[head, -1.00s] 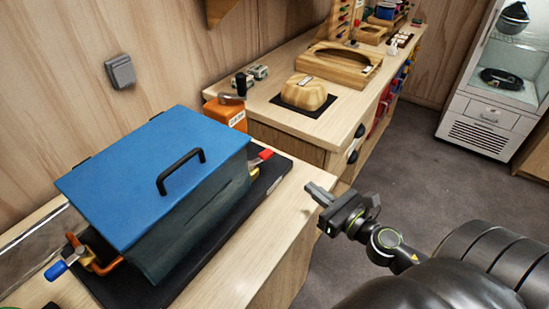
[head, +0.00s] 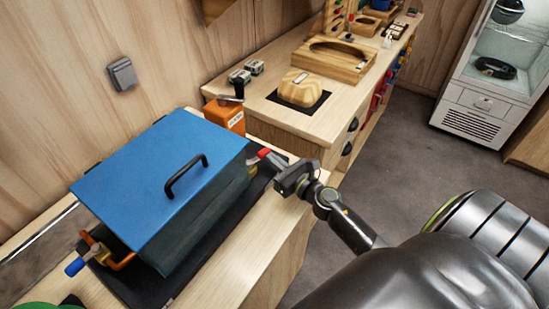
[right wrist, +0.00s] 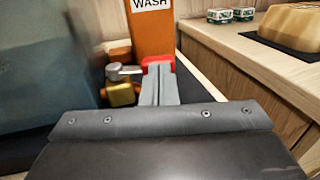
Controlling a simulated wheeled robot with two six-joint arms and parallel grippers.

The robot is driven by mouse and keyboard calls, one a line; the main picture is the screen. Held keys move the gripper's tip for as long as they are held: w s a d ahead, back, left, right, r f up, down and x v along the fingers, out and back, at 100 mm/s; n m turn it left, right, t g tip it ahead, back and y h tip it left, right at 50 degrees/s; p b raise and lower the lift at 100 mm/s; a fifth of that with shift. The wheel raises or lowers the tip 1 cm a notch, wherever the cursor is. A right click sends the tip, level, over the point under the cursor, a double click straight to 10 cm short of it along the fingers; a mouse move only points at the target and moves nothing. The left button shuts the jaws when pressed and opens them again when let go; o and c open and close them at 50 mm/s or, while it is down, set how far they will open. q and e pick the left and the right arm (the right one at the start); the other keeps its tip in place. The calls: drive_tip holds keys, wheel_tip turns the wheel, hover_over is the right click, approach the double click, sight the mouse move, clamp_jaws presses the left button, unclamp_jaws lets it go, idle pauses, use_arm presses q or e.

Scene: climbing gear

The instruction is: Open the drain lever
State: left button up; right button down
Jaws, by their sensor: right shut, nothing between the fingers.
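The blue-lidded tank (head: 150,175) stands on a black mat on the wooden bench, lid closed. At its right end is a brass valve (right wrist: 122,93) with a grey metal lever arm ending in a red grip (right wrist: 158,63). The red grip also shows in the head view (head: 263,153). My right gripper (head: 273,158) is shut and empty, its fingertips (right wrist: 158,84) right at the red grip and covering part of it. I cannot tell whether they touch. A blue-handled valve (head: 76,266) with orange pipe is at the tank's left end. My left gripper is not in view.
An orange container (head: 225,114) labelled WASH stands just behind the red grip. A second bench with a wooden block (head: 301,90) on a black pad lies beyond. Open floor (head: 400,150) is to the right.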

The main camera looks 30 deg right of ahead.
idle(0.3)
drive_tip(key=shift+w+d+f+n+y+b, duration=0.2)
drive_tip(key=shift+w+n+y+b, duration=0.25)
drive_tip(key=shift+n+y+b, duration=0.4)
drive_tip(key=shift+w+d+y+b, duration=0.15)
drive_tip(key=shift+w+y+b, duration=0.05)
drive_tip(key=shift+y+b, duration=0.15)
drive_tip(key=shift+w+r, duration=0.15)
drive_tip(key=shift+w, duration=0.15)
drive_tip(key=shift+r, duration=0.1)
drive_tip(key=shift+d, duration=0.1)
